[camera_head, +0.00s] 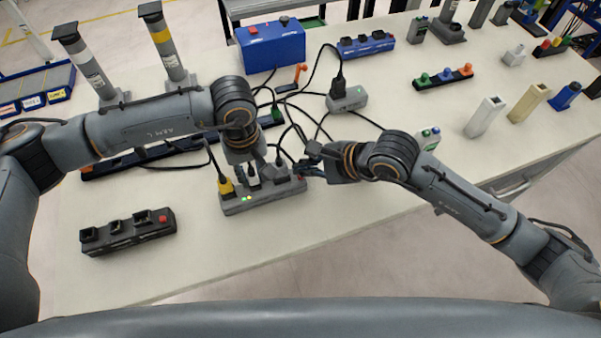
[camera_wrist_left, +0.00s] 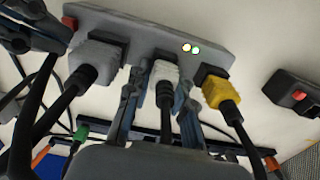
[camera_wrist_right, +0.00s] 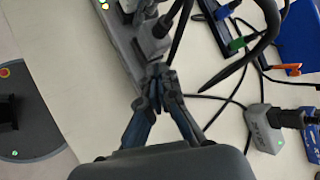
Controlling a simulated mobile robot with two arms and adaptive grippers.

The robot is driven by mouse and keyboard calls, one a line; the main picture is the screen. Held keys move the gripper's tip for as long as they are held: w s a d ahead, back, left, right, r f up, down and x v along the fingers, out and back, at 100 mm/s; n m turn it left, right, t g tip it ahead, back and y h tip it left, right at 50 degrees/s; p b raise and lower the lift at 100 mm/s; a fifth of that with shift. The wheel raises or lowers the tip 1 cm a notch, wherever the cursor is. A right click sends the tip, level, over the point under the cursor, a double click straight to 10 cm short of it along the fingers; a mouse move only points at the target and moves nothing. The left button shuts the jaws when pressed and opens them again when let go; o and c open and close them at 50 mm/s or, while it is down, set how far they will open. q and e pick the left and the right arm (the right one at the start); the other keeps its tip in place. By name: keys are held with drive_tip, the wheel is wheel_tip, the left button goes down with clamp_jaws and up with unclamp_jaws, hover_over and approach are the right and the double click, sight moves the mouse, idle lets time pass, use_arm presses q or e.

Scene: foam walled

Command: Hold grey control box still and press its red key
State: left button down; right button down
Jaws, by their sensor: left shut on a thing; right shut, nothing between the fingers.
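The grey control box (camera_head: 262,201) lies near the table's front edge, with yellow, white and dark grey plugs in its top and two small lit lamps. Its red key (camera_wrist_left: 70,22) is at the end beside my right gripper. My left gripper (camera_head: 253,172) is above the box, its fingers closed around the white plug (camera_wrist_left: 164,74) in the middle socket. My right gripper (camera_head: 304,168) is shut and empty at the key end. In the left wrist view its fingertips are right beside the key; I cannot tell if they touch. In the right wrist view the fingers (camera_wrist_right: 157,80) hide the key.
A black socket box (camera_head: 128,233) with a red key lies to the left. Cables run behind the grey box to a grey adapter (camera_head: 347,100) and a green plug (camera_head: 277,113). A blue box (camera_head: 270,46) stands farther back. The table front between the two socket boxes is clear.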

drive_tip(key=shift+r, duration=0.15)
wheel_tip(320, 180, up, 5)
drive_tip(key=shift+f, duration=0.1)
idle(0.6)
idle(0.5)
use_arm(q)
drive_tip(key=c, duration=1.1)
unclamp_jaws()
